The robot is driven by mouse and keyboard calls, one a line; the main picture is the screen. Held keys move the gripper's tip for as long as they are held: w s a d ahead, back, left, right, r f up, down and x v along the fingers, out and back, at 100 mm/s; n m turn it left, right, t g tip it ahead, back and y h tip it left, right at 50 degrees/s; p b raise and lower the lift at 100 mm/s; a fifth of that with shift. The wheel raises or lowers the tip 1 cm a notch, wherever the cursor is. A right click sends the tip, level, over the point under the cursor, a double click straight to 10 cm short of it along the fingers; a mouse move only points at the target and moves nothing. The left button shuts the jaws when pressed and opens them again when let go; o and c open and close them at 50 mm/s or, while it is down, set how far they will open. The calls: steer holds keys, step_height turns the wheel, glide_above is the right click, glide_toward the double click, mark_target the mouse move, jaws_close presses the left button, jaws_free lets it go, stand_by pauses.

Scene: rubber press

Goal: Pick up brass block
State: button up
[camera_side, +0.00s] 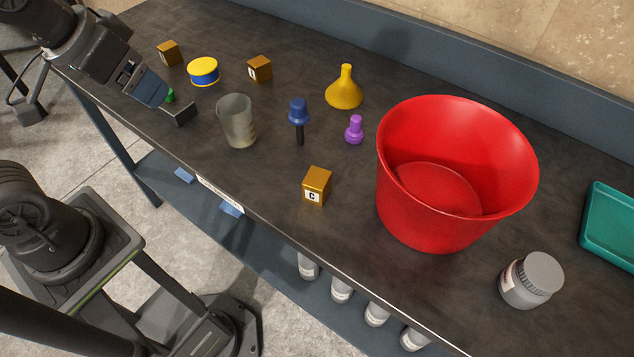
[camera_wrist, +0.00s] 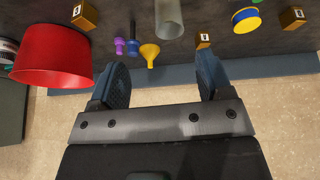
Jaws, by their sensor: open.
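Three brass-coloured blocks stand apart on the dark bench. One marked C (camera_side: 316,186) is near the front edge; a second (camera_side: 259,69), with an unclear letter, is farther back; a third (camera_side: 169,53) is at the back left. In the wrist view they show at upper left (camera_wrist: 84,14), centre right (camera_wrist: 203,40) and upper right (camera_wrist: 293,17). My gripper (camera_side: 150,92) is at the upper left in the side view, left of the blocks marked with letters. In the wrist view its blue fingers (camera_wrist: 162,64) are spread wide with nothing between them.
A red bucket (camera_side: 397,210), grey jar (camera_side: 531,280) and teal tray (camera_side: 609,225) are on the right.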

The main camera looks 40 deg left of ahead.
steer(key=w+d+n+g, duration=0.1)
steer(key=w+d+g, duration=0.2)
steer(key=w+d, duration=0.5)
steer(key=n+g, duration=0.2)
glide_above(318, 177)
step_height(318, 177, down, 9)
steer(key=shift+m, duration=0.3)
step_height(318, 177, down, 13)
steer(key=shift+f, duration=0.1)
steer(key=c, duration=1.3)
